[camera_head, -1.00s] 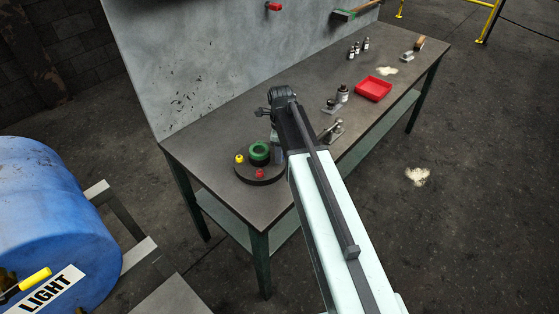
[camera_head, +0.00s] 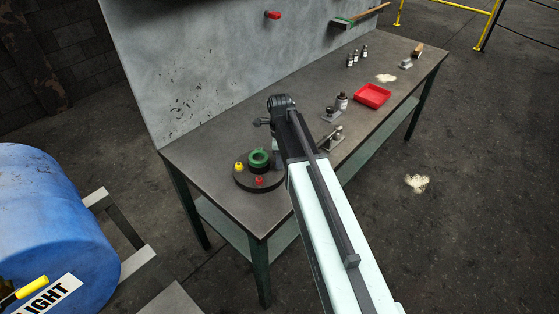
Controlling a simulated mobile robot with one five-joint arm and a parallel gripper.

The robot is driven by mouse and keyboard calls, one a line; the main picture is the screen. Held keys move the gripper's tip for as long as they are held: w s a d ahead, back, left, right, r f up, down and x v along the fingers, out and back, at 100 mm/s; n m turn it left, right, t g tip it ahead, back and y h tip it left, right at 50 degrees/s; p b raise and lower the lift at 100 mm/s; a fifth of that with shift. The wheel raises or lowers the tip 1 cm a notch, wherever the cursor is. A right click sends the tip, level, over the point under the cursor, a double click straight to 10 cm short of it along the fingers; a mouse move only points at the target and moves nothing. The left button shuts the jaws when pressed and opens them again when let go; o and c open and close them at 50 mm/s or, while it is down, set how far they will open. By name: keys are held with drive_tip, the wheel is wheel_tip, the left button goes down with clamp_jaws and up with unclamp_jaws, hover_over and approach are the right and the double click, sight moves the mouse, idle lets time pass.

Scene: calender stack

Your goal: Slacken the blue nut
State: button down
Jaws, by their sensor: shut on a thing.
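A round dark base (camera_head: 246,184) sits on the near left end of the workbench. It carries a yellow nut (camera_head: 238,166), a red nut (camera_head: 259,181) and a green ring-shaped part (camera_head: 258,160). I see no blue nut; the right side of the base lies behind my arm. My gripper (camera_head: 277,159) points down at the right edge of the base, beside the green part, mostly hidden by my own arm. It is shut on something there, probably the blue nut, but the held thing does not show.
A grey back panel (camera_head: 220,70) rises behind.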

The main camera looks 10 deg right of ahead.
drive_tip(key=n, duration=1.2)
drive_tip(key=shift+w+n, duration=0.1)
drive_tip(key=shift+n, duration=0.2)
drive_tip(key=n, duration=0.3)
drive_tip(key=shift+n, duration=0.3)
drive_tip(key=n, duration=0.4)
drive_tip(key=shift+n, duration=0.3)
drive_tip(key=n, duration=0.3)
drive_tip(key=shift+n, duration=0.3)
drive_tip(key=n, duration=0.4)
drive_tip(key=shift+a, duration=0.1)
drive_tip(key=shift+n, duration=1.8)
drive_tip(key=shift+n, duration=0.3)
